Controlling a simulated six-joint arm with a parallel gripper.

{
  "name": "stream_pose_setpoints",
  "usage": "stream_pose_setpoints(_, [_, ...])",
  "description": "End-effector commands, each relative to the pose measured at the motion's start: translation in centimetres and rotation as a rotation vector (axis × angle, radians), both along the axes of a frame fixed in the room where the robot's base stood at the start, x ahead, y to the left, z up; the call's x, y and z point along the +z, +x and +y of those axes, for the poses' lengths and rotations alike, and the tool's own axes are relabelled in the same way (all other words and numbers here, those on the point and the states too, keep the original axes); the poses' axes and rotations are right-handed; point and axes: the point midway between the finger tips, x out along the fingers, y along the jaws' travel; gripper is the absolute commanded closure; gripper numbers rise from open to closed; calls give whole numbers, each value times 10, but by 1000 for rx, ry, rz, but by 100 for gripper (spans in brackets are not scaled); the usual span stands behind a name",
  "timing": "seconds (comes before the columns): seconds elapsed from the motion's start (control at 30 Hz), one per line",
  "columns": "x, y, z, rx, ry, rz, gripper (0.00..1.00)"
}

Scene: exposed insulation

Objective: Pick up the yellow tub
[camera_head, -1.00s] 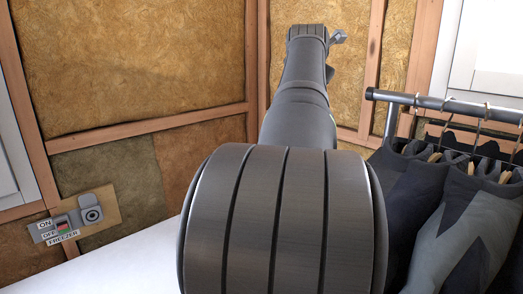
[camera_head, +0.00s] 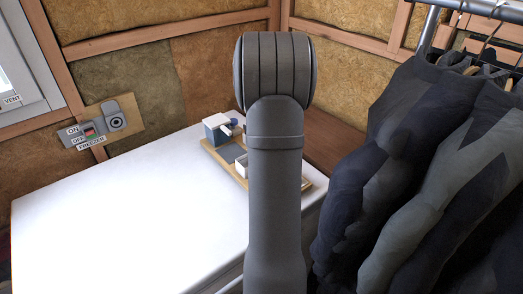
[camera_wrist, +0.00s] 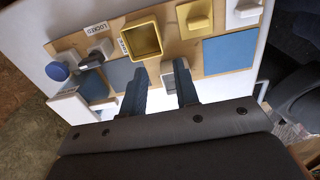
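The yellow tub (camera_wrist: 142,40), a square open-topped box, sits on a wooden board (camera_wrist: 170,42) in the wrist view. My gripper (camera_wrist: 161,68) is open, with its two dark fingers apart and nothing seen between them. The fingertips appear just below the tub in the picture, apart from it; the height gap cannot be told. In the head view my arm hides the gripper and the tub. Part of the board (camera_head: 237,177) shows there on the white top.
Beside the tub are a pale yellow handled piece (camera_wrist: 195,17), a cream piece (camera_wrist: 243,12) and a blue knob (camera_wrist: 57,71). Blue pads (camera_wrist: 229,52) lie on the board. In the head view, dark clothes (camera_head: 400,150) hang at right; the white top (camera_head: 120,210) is clear at left.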

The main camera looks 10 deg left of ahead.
Motion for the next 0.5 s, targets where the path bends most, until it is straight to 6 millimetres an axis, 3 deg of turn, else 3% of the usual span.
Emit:
stream_pose_setpoints(0.2, [-44, 0, -1, 0, 0, 1, 72])
stream_pose_setpoints(0.5, [-65, 1, -2, 0, 0, -1, 72])
